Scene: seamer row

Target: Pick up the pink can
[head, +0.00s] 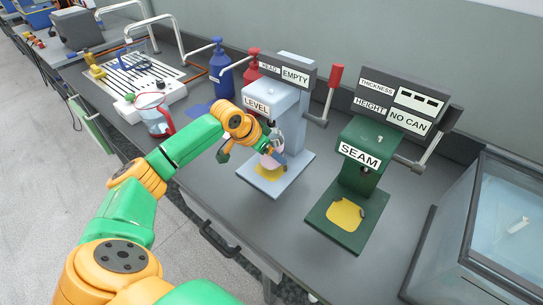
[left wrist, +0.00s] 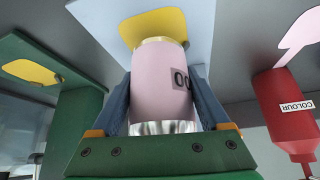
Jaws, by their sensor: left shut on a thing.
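The pink can (left wrist: 158,85) has silver ends and a dark label reading "00", partly cut off by a finger. My left gripper (left wrist: 160,100) is shut on it, with one blue finger on each side. In the head view my left gripper (head: 255,149) is at the front of the light-blue LEVEL machine (head: 272,98). The pink can (head: 272,160) shows there partly, behind the gripper and over the machine's yellow pad (head: 270,173). I cannot tell whether the can touches the pad. My right gripper is not in view.
The green SEAM machine (head: 362,150) stands to the right, its display reading NO CAN. A glass-walled box (head: 500,225) is at far right. A red bottle (left wrist: 285,105) marked COLOUR shows in the left wrist view. A blue pump bottle (head: 220,70) and a clear jug (head: 155,117) stand left.

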